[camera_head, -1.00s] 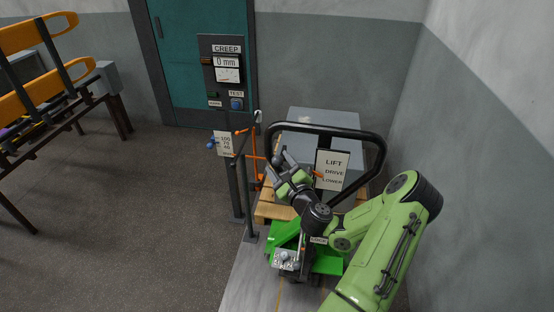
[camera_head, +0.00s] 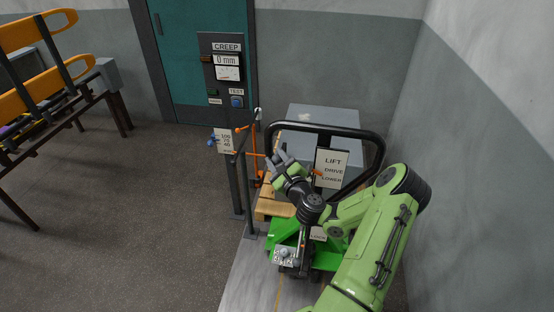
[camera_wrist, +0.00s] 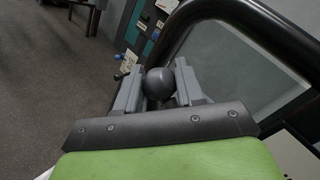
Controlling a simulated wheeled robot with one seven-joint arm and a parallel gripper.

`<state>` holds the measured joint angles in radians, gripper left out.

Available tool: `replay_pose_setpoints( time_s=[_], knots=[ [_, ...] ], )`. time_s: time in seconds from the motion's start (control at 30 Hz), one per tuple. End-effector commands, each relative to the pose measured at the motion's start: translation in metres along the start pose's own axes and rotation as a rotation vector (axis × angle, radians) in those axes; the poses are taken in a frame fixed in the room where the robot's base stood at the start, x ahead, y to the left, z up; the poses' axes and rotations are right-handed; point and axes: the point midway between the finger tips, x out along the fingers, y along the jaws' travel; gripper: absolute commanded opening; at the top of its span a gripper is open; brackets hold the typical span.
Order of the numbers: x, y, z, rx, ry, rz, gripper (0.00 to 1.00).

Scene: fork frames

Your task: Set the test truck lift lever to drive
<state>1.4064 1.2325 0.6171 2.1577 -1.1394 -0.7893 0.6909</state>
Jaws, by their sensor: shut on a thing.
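The green test truck (camera_head: 290,238) stands at lower centre, with a black loop handle (camera_head: 325,128). A white sign (camera_head: 332,160) on the handle reads LIFT, DRIVE, LOWER from top to bottom. A small orange pointer (camera_head: 318,172) shows at its left edge, about level with DRIVE; it is too small to read exactly. In the wrist view a dark round knob (camera_wrist: 159,84) sits between the fingers of my gripper (camera_wrist: 156,88), which is shut on it. In the head view my gripper (camera_head: 280,161) is inside the loop, left of the sign. The lever's shaft is hidden.
A grey post panel (camera_head: 221,72) with CREEP display at 0 mm and a TEST button stands left of the truck. Dark posts and an orange frame (camera_head: 256,160) stand close left of the gripper. A wall is right; open floor lies left.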

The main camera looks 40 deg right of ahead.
Motion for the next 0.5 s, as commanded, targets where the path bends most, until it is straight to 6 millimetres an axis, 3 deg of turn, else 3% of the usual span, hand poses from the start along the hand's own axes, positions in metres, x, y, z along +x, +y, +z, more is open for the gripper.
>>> replay_pose_setpoints(
  time_s=[0.17,0.3,0.5],
  knots=[
    [0.003,0.009,-0.003,-0.104,0.057,0.05,0.0],
    [0.006,0.024,-0.015,-0.263,0.149,0.124,0.0],
    [0.006,0.032,-0.028,-0.355,0.203,0.16,0.0]
  ],
)
